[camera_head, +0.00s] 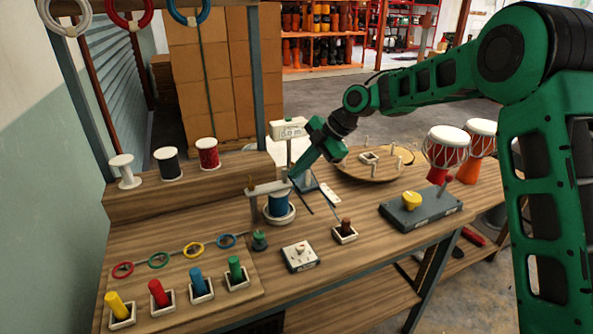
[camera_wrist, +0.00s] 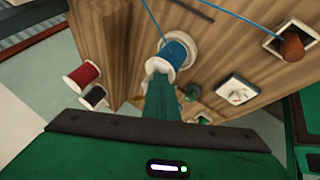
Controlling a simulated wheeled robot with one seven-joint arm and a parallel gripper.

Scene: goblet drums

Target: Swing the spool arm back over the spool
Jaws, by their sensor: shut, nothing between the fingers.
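The blue spool (camera_head: 279,206) stands in a round white dish (camera_head: 281,219) on the bench. The pale grey spool arm (camera_head: 268,187) reaches from its post (camera_head: 253,208) across the top of the spool in the head view. My gripper (camera_head: 294,177) is shut and empty, pointing down at the arm's free right end. It looks close to or touching that end; I cannot tell which. In the wrist view the shut fingers (camera_wrist: 160,82) reach toward the blue spool (camera_wrist: 173,53). A pale piece at their tips, probably the arm's end, partly covers the spool.
White, black and red spools (camera_head: 208,154) stand on the raised shelf behind left. A label stand (camera_head: 289,130) rises just behind my gripper. A small box with a brown knob (camera_head: 345,231), a white switch plate (camera_head: 300,256) and a green knob (camera_head: 259,240) lie in front.

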